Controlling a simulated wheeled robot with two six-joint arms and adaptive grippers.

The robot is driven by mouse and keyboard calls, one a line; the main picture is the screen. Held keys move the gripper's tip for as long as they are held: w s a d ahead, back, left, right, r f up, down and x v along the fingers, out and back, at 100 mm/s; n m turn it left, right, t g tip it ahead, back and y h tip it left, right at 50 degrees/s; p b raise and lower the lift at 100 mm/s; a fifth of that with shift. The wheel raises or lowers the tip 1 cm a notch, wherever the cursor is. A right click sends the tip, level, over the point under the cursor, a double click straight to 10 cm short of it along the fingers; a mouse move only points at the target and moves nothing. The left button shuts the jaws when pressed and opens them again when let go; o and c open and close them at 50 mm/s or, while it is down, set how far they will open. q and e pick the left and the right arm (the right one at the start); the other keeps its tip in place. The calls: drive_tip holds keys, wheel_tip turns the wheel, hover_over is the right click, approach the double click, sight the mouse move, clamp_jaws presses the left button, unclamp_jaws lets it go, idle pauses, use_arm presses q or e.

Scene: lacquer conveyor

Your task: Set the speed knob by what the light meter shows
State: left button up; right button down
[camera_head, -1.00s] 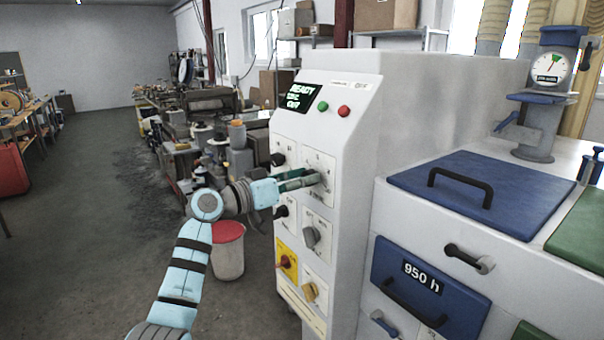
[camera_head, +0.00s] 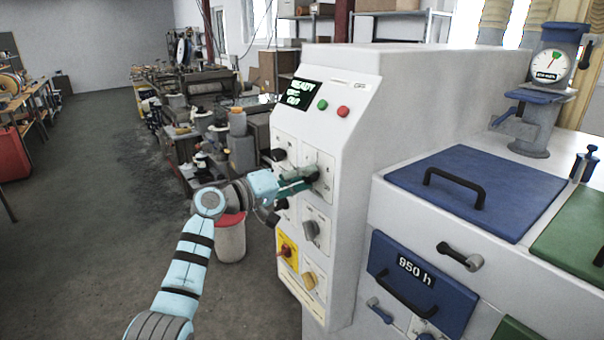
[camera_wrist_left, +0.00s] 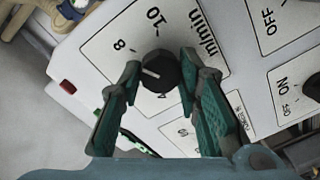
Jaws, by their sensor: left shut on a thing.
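The speed knob (camera_wrist_left: 161,74) is dark and round, on a white plate marked "m/min" with 4, 8 and 10 readable in the left wrist view. Its pale pointer line faces left, nearest the 8. My left gripper (camera_wrist_left: 160,65) is shut on this knob, one finger on each side. In the head view the left gripper (camera_head: 312,179) reaches the upper right of the white control panel (camera_head: 345,125) and partly hides the knob. A round dial meter (camera_head: 551,65) stands at upper right; its needle reading is too small to tell. My right gripper is out of view.
The panel has a display (camera_head: 298,97) with green text, a green button (camera_head: 322,104) and a red button (camera_head: 343,112). Blue-lidded cabinet (camera_head: 480,190) stands right; floor is open at left.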

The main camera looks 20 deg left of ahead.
use_arm(q)
drive_tip(key=shift+r, duration=0.1)
idle(0.3)
drive_tip(key=o, duration=1.1)
drive_tip(key=shift+a, duration=0.1)
drive_tip(key=shift+o, duration=0.2)
drive_tip(key=v, duration=1.2)
drive_tip(key=shift+w, duration=0.1)
